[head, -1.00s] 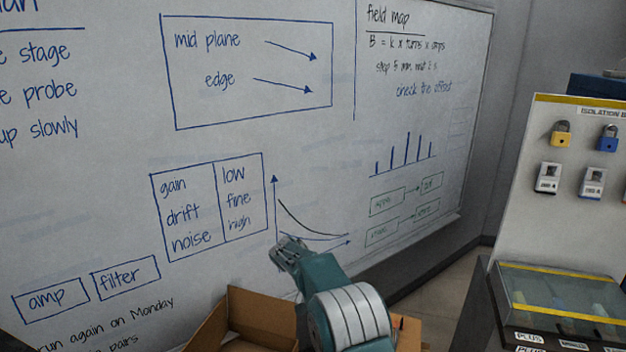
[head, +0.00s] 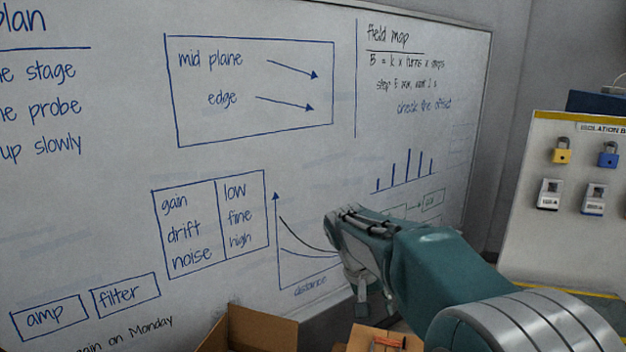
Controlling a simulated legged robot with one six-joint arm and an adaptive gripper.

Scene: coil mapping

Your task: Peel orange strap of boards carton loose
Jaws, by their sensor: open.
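My gripper (head: 374,308) hangs at the end of my teal arm, right of the picture's middle, with its fingers pointing down, open and apparently empty. Below it, at the bottom edge, is the top of a brown carton (head: 356,342) with a small orange piece (head: 388,342) on it, which looks like the strap. The gripper is above this carton; I see no contact with the strap. Most of the carton is cut off by the picture's edge, and whether it holds boards cannot be seen.
An open brown cardboard box (head: 262,330) stands left of the carton. A whiteboard (head: 110,190) covers the wall behind. At right are a padlock board (head: 575,190) and my large arm joint, which hides the area below it.

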